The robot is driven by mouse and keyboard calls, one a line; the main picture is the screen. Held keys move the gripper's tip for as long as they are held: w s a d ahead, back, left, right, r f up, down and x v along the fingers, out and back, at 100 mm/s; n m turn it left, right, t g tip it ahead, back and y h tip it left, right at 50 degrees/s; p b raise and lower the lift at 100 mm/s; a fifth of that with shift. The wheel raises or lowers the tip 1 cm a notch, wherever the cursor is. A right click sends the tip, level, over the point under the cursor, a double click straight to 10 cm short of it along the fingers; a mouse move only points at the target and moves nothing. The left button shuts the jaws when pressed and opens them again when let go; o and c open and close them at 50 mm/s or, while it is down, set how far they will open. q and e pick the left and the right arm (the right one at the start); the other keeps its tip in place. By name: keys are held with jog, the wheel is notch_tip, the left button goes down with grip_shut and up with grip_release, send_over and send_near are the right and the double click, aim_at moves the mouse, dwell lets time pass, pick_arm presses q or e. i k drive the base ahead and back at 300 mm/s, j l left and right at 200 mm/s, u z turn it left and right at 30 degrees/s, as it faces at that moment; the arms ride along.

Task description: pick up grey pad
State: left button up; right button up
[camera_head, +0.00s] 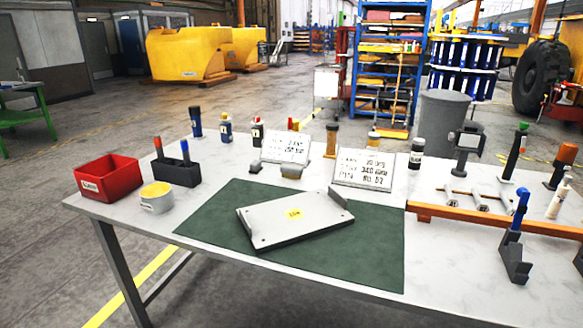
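No thing in view is plainly a separate grey pad. A small grey block with a tan top (291,172) lies in front of the left lettered plate; it is too small to tell what it is. A flat light grey casting (285,222) with a round yellow label and a raised lip at its right end lies tilted across the dark green mat (365,262). Neither of my grippers is in view.
The white table (460,275) holds a red bin (108,178), a black holder (177,172) with two pens, a yellow-topped tin (156,198), two lettered plates (364,170), several bottles, an orange rack (490,222) and a black stand (515,258).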

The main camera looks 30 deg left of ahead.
aim_at(255, 166)
jog(key=j+z, duration=0.3)
jog(key=k+j+z, duration=0.15)
jog(key=j+z, duration=0.15)
jog(key=j, duration=0.15)
jog(key=k+j+z, duration=0.1)
jog(key=j, duration=0.3)
jog(key=k+j+z, duration=0.1)
jog(key=j, duration=0.35)
jog(key=k+j, duration=0.25)
jog(key=j, duration=0.15)
jog(key=k+j+z, duration=0.15)
jog(key=j, duration=0.25)
